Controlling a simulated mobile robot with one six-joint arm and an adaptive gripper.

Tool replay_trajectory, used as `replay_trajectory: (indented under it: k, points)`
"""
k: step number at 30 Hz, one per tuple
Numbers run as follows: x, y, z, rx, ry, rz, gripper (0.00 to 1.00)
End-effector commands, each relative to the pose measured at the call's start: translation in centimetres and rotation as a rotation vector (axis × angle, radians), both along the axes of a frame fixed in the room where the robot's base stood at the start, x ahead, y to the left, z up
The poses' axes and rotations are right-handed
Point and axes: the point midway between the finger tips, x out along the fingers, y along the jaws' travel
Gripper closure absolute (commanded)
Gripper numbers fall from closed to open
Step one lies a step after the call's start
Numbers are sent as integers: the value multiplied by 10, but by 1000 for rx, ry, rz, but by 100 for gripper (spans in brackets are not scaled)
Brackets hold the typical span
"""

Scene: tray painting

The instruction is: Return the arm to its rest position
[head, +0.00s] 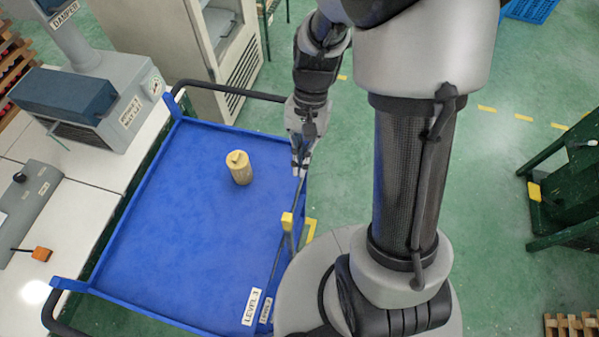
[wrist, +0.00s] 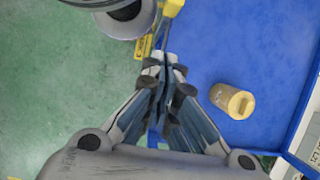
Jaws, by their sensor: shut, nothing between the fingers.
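My gripper (head: 300,165) hangs at the right edge of the blue tray cart in the head view, with its fingers pointing down. In the wrist view my gripper (wrist: 165,75) shows its fingertips together and empty. The blue tray (head: 180,240) has a flat top with a low rim. The cylinder also shows in the wrist view (wrist: 231,101), right of the fingers.
A white bench (head: 95,205) with grey machines stands left of the cart. A beige cabinet (head: 170,45) stands behind it. A yellow-tipped rod (head: 287,222) is at the tray's right edge. A dark green stand (head: 565,190) is at far right, with open green floor (head: 490,150) before it.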

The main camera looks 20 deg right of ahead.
Motion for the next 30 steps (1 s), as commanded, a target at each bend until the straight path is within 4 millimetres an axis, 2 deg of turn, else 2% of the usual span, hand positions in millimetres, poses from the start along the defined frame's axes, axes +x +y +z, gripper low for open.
replay_trajectory:
  k: [1,4,14,17,23,30]
  points:
    - [3,-2,8,0,-3,-1,100]
    - [5,-4,15,0,0,-1,100]
    - [6,-4,18,0,-2,1,100]
    - [5,-4,26,-6,-29,20,100]
    - [-6,-1,70,-40,-187,137,100]
    - [-38,2,120,-109,-423,324,100]
